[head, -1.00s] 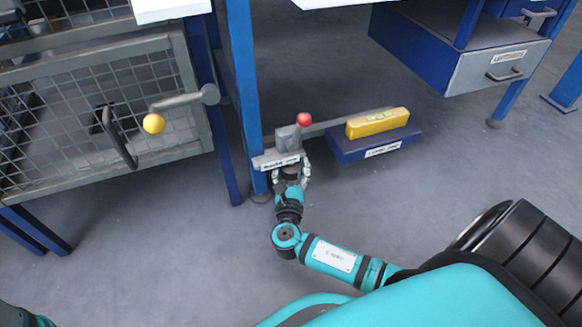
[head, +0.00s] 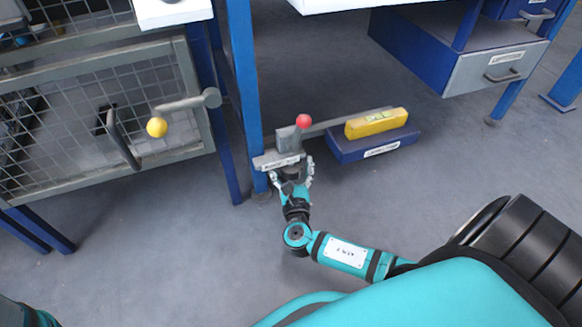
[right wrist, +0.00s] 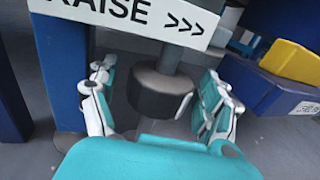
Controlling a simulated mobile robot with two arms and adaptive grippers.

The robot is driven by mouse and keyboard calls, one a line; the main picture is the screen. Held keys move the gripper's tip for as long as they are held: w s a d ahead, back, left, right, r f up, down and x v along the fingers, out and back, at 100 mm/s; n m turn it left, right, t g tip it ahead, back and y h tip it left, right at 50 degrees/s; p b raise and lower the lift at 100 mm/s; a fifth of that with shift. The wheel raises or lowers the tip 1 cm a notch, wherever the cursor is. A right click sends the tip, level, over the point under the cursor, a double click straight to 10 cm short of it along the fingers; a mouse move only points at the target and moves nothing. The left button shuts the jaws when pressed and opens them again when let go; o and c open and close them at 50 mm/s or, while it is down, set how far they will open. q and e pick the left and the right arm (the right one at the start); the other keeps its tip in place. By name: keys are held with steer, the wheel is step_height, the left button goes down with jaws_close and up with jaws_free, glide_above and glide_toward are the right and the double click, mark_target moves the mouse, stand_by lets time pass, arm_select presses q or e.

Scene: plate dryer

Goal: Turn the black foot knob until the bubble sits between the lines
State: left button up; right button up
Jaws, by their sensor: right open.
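The black foot knob (right wrist: 160,93) shows in the right wrist view under a grey stem, between the two open fingers of my right gripper (right wrist: 160,108); the fingers look apart from its sides. In the head view my right gripper (head: 292,172) is low at the foot bracket, and the knob is mostly hidden there. The yellow spirit level (head: 376,123) lies on a blue block right of the bracket. Its green vial (head: 380,117) is visible, but the bubble and lines are too small to read. My left gripper is not in view.
A white label (right wrist: 150,18) reading "RAISE >>>" hangs just above the knob. A mesh gate (head: 90,110) with a yellow-ball handle is at left. The floor in front is clear.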

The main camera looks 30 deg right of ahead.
mark_target(292, 177)
steer(key=shift+s, duration=0.1)
steer(key=v, duration=0.7)
steer(key=shift+s+a, duration=0.15)
stand_by(0.3)
